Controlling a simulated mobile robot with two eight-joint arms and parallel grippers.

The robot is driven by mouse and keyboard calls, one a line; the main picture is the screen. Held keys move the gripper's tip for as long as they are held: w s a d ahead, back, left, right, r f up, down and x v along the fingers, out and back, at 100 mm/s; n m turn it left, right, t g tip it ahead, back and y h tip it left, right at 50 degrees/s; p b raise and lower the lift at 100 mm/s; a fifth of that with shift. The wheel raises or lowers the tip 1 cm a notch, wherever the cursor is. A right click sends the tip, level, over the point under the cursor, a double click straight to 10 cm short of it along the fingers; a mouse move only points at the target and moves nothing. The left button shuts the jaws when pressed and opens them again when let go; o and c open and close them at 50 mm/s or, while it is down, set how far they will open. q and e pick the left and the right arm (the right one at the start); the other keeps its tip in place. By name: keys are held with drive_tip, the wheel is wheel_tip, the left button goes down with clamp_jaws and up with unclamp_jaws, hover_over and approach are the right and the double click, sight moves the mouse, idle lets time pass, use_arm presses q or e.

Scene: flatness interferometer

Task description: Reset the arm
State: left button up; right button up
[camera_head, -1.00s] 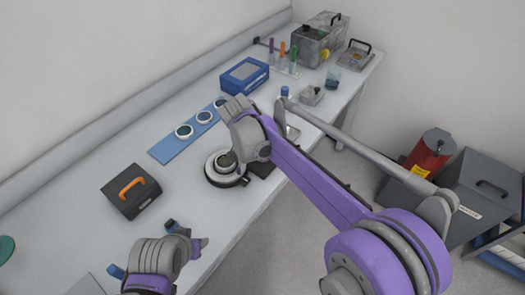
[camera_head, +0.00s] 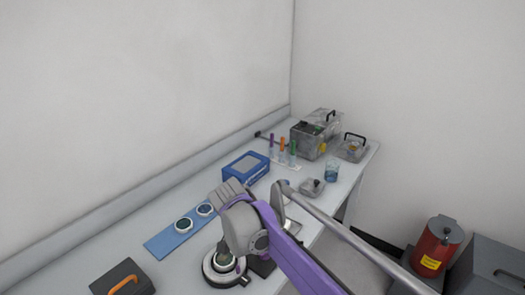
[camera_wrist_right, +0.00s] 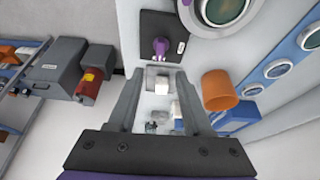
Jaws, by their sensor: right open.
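My right arm (camera_head: 285,262), purple and grey, reaches over the bench from the lower right in the head view. Its wrist is bent above the round black instrument base with a white ring (camera_head: 224,268). The fingertips are hard to make out there. In the right wrist view my right gripper (camera_wrist_right: 160,92) has its two grey fingers apart with nothing held between them. A dark plate with a purple knob (camera_wrist_right: 161,47) lies beyond the fingertips. My left gripper is out of view.
On the bench are a blue strip with round optics (camera_head: 160,244), a blue case (camera_head: 246,167), a black case with an orange handle (camera_head: 122,278), upright coloured tubes (camera_head: 282,148), a glass beaker (camera_head: 332,171) and grey boxes (camera_head: 308,143). A red canister (camera_head: 437,245) stands at the right.

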drive_tip(key=s+d+f+n+y, duration=0.25)
drive_tip(key=s+d+n, duration=0.25)
drive_tip(key=s+d, duration=1.2)
drive_tip(key=s+d+f+n+t, duration=0.1)
drive_tip(key=s+d+f, duration=0.3)
drive_tip(key=s, duration=0.4)
drive_tip(key=shift+s+f+n+t+p, duration=0.3)
drive_tip(key=shift+s+f+n+t, duration=0.1)
drive_tip(key=shift+f, duration=0.4)
